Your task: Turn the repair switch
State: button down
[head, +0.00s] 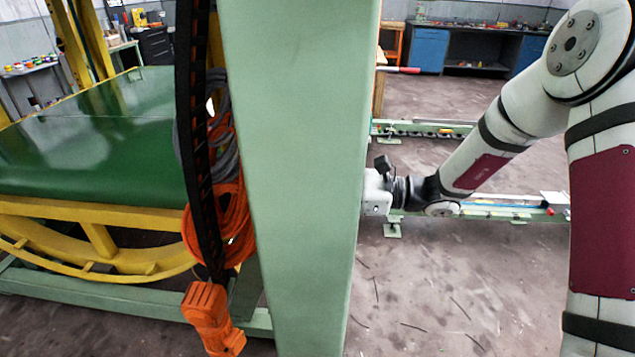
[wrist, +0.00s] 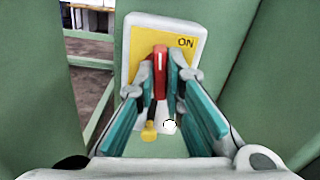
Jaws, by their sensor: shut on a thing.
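The repair switch is a red handle (wrist: 160,66) with a white line, standing upright in front of a yellow plate (wrist: 143,72) with a pale border. "ON" is printed at the plate's upper right. My gripper (wrist: 162,86) is shut on the red handle, one teal finger on each side of it. A yellow knob (wrist: 149,132) shows below the handle, between the fingers. In the head view, my gripper's fingers and the switch are hidden behind the green post; only my wrist shows at its right edge.
A thick green post (head: 300,170) stands in front of the switch side. Orange cable (head: 228,225) and an orange connector (head: 212,318) hang left of it, beside a yellow frame (head: 95,210) with a green platform. Right of the post, the floor (head: 440,280) is mostly open.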

jog(key=shift+m+p, duration=0.45)
jog(key=shift+m, duration=0.35)
jog(key=c, duration=1.7)
grip_release()
jog(key=d, duration=1.2)
jog(key=shift+s, duration=0.2)
